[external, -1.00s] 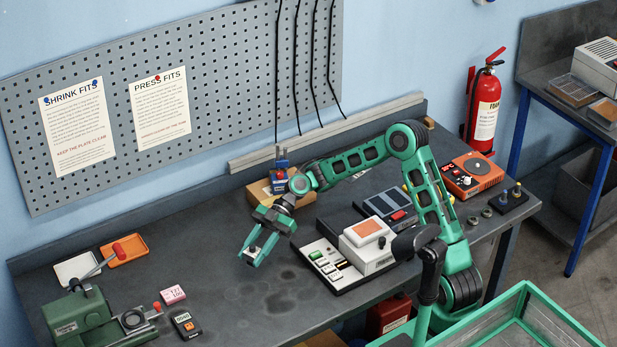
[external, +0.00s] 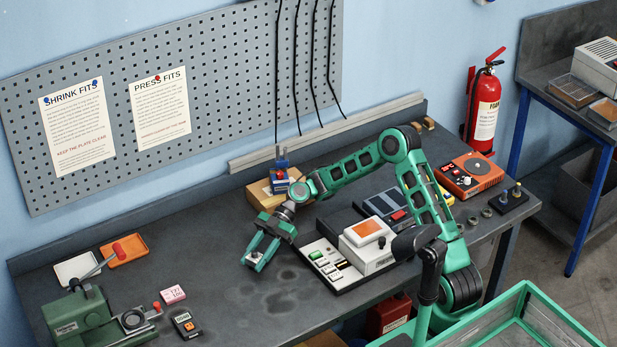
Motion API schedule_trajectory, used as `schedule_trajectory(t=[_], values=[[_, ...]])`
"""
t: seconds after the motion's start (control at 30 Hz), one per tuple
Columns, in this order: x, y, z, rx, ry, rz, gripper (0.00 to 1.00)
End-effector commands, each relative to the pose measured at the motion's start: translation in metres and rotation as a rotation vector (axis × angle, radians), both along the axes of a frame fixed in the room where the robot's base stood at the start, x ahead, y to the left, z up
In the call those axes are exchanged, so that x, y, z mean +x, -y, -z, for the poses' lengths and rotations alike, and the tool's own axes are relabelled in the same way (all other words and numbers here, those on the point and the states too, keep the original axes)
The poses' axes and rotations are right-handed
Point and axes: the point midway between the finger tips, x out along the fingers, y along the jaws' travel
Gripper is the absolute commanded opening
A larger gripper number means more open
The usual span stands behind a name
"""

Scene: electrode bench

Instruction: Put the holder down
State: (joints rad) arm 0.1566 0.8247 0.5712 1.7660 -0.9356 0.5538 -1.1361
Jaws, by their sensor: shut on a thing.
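My gripper (external: 255,258) hangs over the bare middle of the bench, left of the white-and-grey unit with the orange top. Its two green fingers point down and toward the front left. They are shut on a small greyish thing (external: 251,260) at the fingertips, which I take to be the holder. It is mostly hidden by the fingers, and its shape is too small to tell. I cannot tell whether it touches the bench top (external: 215,265).
The white-and-grey unit (external: 368,248) and its tray of small parts (external: 325,262) stand close on the right. A wooden block (external: 262,196) with a blue-and-red piece (external: 279,181) stands behind. A pink box (external: 173,295) and a meter (external: 186,323) lie left. Bench between is clear.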

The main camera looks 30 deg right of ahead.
Motion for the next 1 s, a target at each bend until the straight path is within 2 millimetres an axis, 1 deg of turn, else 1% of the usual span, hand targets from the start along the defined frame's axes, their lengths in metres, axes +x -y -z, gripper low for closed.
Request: schedule_trajectory(t=[0.1,0.13,0.17,0.2,0.57,0.67,0.77,1.0], values=[[0.0,0.0,0.002,0.001,0.0,0.0,0.02],[0.0,0.0,0.002,0.0,0.0,0.0,0.41],[0.0,0.0,0.002,0.0,0.0,0.0,0.49],[0.0,0.0,0.002,0.0,0.0,0.0,0.53],[0.001,0.002,-0.001,0.0,-0.001,0.001,0.53],[0.005,0.011,-0.005,0.0,-0.001,0.003,0.53],[0.012,0.025,-0.011,0.0,0.001,0.004,0.53],[0.029,0.067,-0.03,0.0,0.001,0.003,0.53]])
